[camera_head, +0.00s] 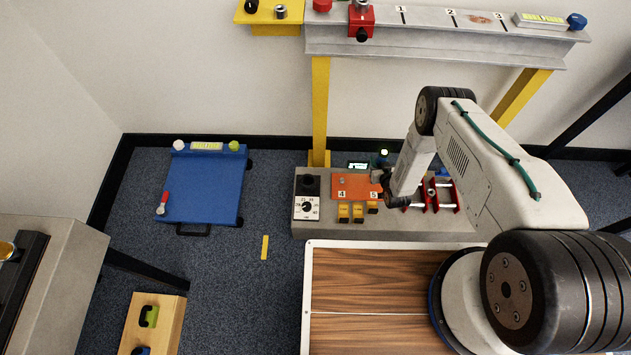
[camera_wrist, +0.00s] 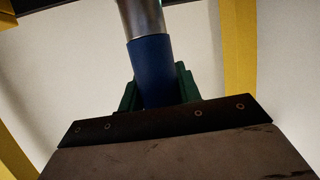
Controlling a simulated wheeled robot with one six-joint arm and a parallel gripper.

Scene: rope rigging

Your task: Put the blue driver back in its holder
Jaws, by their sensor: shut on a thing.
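In the wrist view, the blue driver (camera_wrist: 151,72) shows as a blue sleeve with a thick bare metal part above it, roughly upright and slightly tilted. My gripper (camera_wrist: 157,90) is shut on it, with dark green fingers on both sides of the blue part. Its lower end is hidden behind the dark plate of my gripper. In the head view, my gripper (camera_head: 381,163) is above the back of the grey bench, and the driver is too small there to make out clearly. I cannot tell for sure which thing is the holder.
The grey bench (camera_head: 440,228) carries a dial box (camera_head: 307,207), an orange plate (camera_head: 352,187), yellow blocks and a red-and-silver fixture (camera_head: 433,195). A grey beam (camera_head: 440,42) on yellow posts stands behind. A wooden block (camera_head: 172,312) with green and blue parts is at lower left. Open floor lies left.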

